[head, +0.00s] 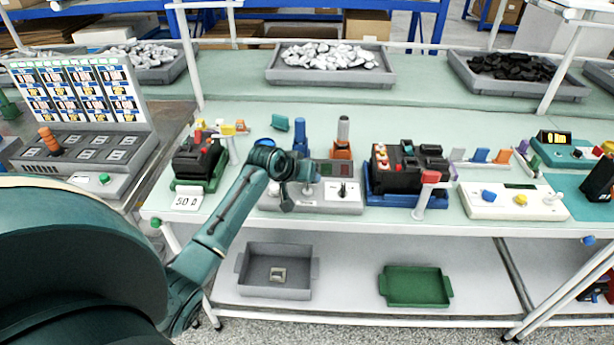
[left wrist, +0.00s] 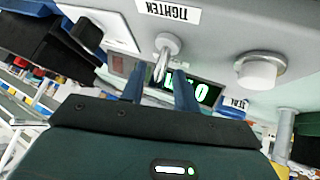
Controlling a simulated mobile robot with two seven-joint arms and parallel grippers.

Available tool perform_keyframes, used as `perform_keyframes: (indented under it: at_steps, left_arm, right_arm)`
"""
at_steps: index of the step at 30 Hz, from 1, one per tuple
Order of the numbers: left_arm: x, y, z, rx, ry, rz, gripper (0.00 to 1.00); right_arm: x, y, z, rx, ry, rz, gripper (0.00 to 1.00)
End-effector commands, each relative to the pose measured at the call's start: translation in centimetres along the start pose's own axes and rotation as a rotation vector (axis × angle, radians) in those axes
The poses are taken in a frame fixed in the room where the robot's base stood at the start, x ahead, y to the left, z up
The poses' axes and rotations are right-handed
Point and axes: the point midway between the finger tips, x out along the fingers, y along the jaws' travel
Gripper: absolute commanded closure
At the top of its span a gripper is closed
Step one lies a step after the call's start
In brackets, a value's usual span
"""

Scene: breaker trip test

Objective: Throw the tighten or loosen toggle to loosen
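The grey station box (head: 318,207) stands on the bench's front edge. Its toggle (head: 308,188) is a small metal lever, clearer in the left wrist view (left wrist: 162,58). A label reading TIGHTEN (left wrist: 168,10) is beside it, upside down in that view; no loosen label is readable. My left gripper (head: 300,178) is over the box. In the left wrist view, its two blue fingers (left wrist: 158,80) are apart, with the lever's lower end seen between them. I cannot tell whether they touch it. My right gripper is not in view.
A lit green display (left wrist: 200,92) lies behind the fingers, and a round white knob (left wrist: 258,70) is beside the toggle. A black breaker in a blue holder (head: 375,198) stands close on the right, another breaker in a green holder (head: 190,183) on the left. Bins (head: 330,78) stand behind.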

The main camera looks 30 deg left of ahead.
Motion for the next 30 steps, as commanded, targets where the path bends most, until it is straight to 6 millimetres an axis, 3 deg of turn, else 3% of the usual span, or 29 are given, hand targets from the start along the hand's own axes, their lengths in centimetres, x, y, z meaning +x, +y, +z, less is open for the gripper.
perform_keyframes:
  at_steps: [8, 13, 30]
  left_arm:
    - [0.0, 0.1, 0.1, 0.001, 0.0, 0.003, 0.66]
    - [-1.1, 0.1, 0.0, 0.001, 0.002, 0.004, 0.66]
    - [-11.9, 0.0, 0.0, 0.001, 0.002, 0.001, 0.66]
  right_arm:
    - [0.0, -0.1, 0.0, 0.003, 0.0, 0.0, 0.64]
    - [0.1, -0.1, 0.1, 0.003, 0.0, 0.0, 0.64]
    - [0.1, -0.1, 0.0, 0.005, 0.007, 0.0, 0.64]
